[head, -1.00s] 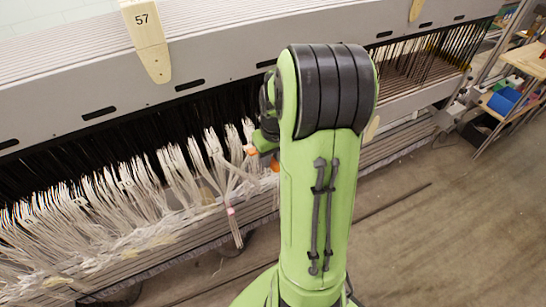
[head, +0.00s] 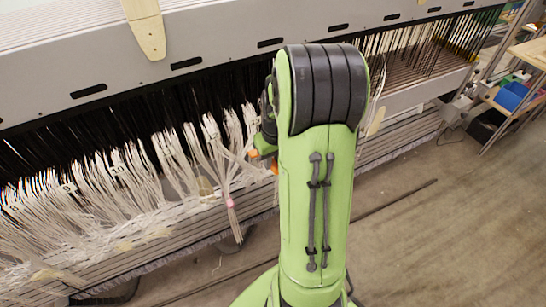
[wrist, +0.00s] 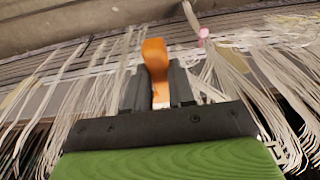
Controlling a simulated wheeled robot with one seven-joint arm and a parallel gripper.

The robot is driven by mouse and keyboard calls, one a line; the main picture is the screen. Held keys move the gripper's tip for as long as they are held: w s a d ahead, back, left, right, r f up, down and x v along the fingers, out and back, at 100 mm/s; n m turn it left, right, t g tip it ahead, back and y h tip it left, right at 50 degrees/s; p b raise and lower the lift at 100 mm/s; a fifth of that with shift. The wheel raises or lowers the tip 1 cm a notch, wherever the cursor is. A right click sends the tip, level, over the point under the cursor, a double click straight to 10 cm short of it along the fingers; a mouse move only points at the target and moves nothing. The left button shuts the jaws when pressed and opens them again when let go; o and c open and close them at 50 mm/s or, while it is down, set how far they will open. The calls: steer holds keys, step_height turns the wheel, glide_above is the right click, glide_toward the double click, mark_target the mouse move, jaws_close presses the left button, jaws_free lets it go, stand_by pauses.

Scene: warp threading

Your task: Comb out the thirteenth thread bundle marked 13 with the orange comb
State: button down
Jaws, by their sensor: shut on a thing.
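My gripper (wrist: 158,72) is shut on the orange comb (wrist: 154,56), which stands up between the two black fingers in the wrist view. In the head view my green arm hides most of the gripper; only a bit of the comb (head: 275,168) shows at the arm's left edge. Pale thread bundles (head: 165,165) hang in a row from the loom, left of my arm. Small number tags sit on some bundles, but I cannot read a 13. In the wrist view thread bundles (wrist: 265,75) lie on both sides of the comb; I cannot tell whether it touches any.
The loom's grey beam (head: 215,45) runs above the threads, with a wooden tag (head: 146,30) hanging from it. A pink tie (head: 230,203) gathers one bundle. A bench with blue bins (head: 511,96) stands at the far right. The floor (head: 430,240) at right is clear.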

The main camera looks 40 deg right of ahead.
step_height(320, 180, down, 18)
steer(key=b, duration=0.9)
steer(key=shift+w, duration=0.35)
steer(key=shift+s+a, duration=0.3)
steer(key=shift+s, duration=0.7)
steer(key=shift+s+a, duration=0.25)
steer(key=shift+s, duration=0.7)
steer(key=r+p, duration=0.7)
steer(key=r, duration=0.1)
steer(key=w+r+p, duration=0.1)
steer(key=r+p, duration=0.5)
steer(key=r, duration=0.3)
steer(key=w+r+p, duration=0.1)
steer(key=r+p, duration=0.6)
steer(key=r, duration=0.1)
steer(key=shift+d+r+p, duration=0.15)
steer(key=shift+d+p, duration=0.15)
steer(key=shift+d, duration=0.05)
steer(key=shift+f, duration=0.2)
